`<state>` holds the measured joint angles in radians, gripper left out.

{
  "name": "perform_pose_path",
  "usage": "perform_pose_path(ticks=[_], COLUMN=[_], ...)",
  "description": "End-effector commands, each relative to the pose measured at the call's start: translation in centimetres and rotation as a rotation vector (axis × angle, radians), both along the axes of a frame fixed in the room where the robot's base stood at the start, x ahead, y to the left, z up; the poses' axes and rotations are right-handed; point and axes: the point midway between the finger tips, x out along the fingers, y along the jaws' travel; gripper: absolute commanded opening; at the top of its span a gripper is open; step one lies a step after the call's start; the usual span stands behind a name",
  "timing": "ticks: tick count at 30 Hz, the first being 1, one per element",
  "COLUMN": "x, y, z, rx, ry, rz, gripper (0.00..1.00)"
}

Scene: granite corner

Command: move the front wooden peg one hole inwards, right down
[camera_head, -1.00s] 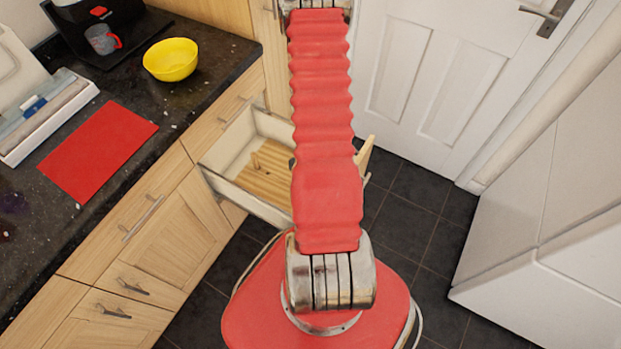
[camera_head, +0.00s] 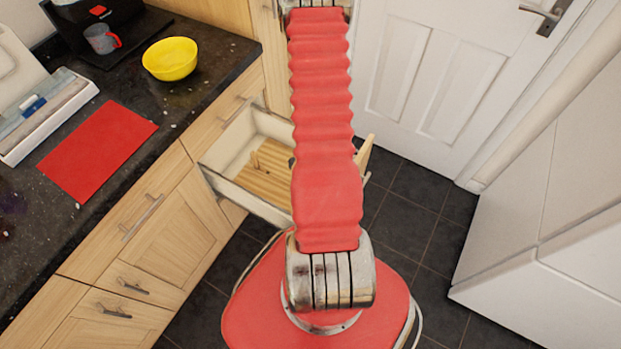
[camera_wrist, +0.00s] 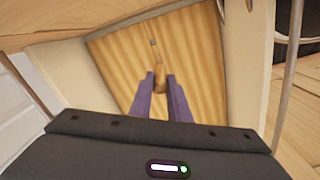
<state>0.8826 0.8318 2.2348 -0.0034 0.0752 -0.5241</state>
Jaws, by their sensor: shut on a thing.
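The open drawer (camera_head: 226,190) holds a slatted wooden pegboard (camera_head: 262,183), also seen in the wrist view (camera_wrist: 112,70). In the wrist view, my gripper (camera_wrist: 160,77) has its two purple fingers closed on a wooden peg (camera_wrist: 159,83), low over the board. The fingers hide part of the peg, and I cannot tell whether its lower end is in a hole. A small greyish mark lies just beyond the peg; I cannot tell if it is a hole. In the head view, another upright peg (camera_head: 254,160) stands at the board's left side. My arm hides my gripper there.
Drawer walls (camera_wrist: 205,60) stand close around the board. The dark worktop (camera_head: 185,108) at left carries a yellow bowl (camera_head: 170,60), a red mat (camera_head: 98,150), a grey mug (camera_head: 102,39) and a white tray (camera_head: 45,115). Tiled floor (camera_head: 415,190) is free at right.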

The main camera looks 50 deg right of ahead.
Motion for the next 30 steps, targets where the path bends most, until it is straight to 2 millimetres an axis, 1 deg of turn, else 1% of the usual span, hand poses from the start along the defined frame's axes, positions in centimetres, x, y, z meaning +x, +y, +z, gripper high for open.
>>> perform_pose_path(ticks=[14,30], x=[-0.01,0.01], y=[0.01,0.00], z=[-0.07,-0.99], rx=[0.000,0.000], ry=[0.000,0.000], rz=[0.000,0.000], gripper=[0.00,0.00])
